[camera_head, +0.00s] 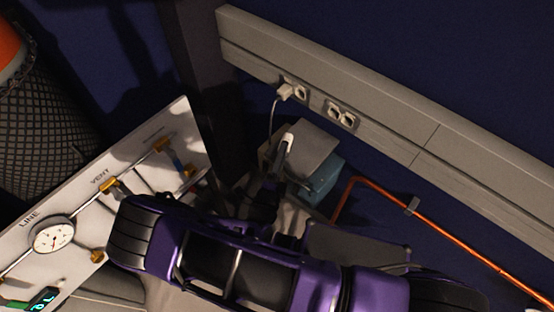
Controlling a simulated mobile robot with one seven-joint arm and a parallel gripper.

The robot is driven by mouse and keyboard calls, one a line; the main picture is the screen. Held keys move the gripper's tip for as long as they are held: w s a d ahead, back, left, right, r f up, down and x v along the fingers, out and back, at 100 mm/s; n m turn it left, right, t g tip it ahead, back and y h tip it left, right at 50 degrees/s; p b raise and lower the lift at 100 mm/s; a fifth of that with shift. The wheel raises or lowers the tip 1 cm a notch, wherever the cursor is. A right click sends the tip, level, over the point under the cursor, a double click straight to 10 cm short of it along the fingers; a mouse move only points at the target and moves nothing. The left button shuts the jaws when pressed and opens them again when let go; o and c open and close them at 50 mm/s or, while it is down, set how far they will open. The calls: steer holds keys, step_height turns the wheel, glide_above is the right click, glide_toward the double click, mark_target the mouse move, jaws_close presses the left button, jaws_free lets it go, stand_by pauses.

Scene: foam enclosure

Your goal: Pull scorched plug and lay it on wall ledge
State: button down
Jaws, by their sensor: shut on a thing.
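A pale plug (285,92) with a white cord sits at the left socket of the grey wall trunking; no scorching can be made out. Its cord hangs down behind my gripper. The trunking's top forms the wall ledge (330,62). My dark gripper (284,150) is below the sockets, apart from that plug, with its fingers partly in shadow. It is shut on a small white thing (288,138) that shows at its tip. I cannot tell for sure whether this is the scorched plug. My purple arm hides what lies under it.
A grey-topped blue box (322,180) stands behind my gripper, below the trunking. An orange pipe (455,236) runs along the wall at right. A white panel (80,215) with a gauge (54,238) and valves is at left. A dark post (205,85) stands between.

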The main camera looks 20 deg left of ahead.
steer(key=w, duration=0.1)
steer(key=w+d, duration=0.1)
steer(key=w+f, duration=0.1)
steer(key=w, duration=0.1)
steer(key=shift+d+b, duration=0.35)
steer(key=shift+w+d+f+b, duration=0.15)
steer(key=shift+w+f+b, duration=0.2)
steer(key=shift+f+b, duration=0.45)
steer(key=shift+f, duration=0.15)
steer(key=shift+c, duration=2.1)
jaws_free()
steer(key=s+f, duration=0.2)
steer(key=s, duration=1.5)
steer(key=shift+s, duration=0.2)
